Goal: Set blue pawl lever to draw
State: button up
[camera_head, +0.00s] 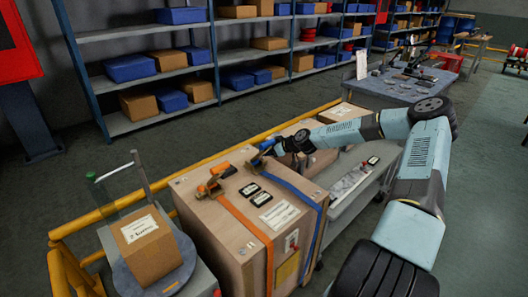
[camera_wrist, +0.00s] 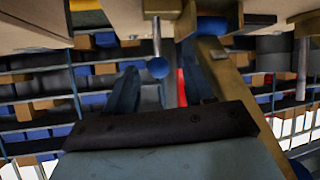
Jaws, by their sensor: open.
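A wooden crate (camera_head: 215,225) carries an orange strap (camera_head: 245,222) and a blue strap (camera_head: 296,190). The blue pawl lever (camera_head: 263,146) stands at the top back end of the blue strap, close to my gripper (camera_head: 279,148). An orange ratchet lever (camera_head: 214,181) sits to its left on the orange strap. My gripper is open at the blue lever; whether it touches the lever cannot be told. In the wrist view a blue round knob on a rod (camera_wrist: 158,68) shows beyond the dark gripper mount; I cannot tell which part it belongs to.
Two small dark labels (camera_head: 250,189) lie on the crate top. A taped carton (camera_head: 148,245) stands on a round plate at the left. A yellow rail (camera_head: 215,157) runs behind the crate. Shelves with blue and brown boxes line the back; a grey bench (camera_head: 395,88) stands beyond my arm.

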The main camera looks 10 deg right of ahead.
jog(key=v, duration=1)
jog(key=shift+s+d+r, duration=0.1)
jog(key=shift+s+d, duration=0.05)
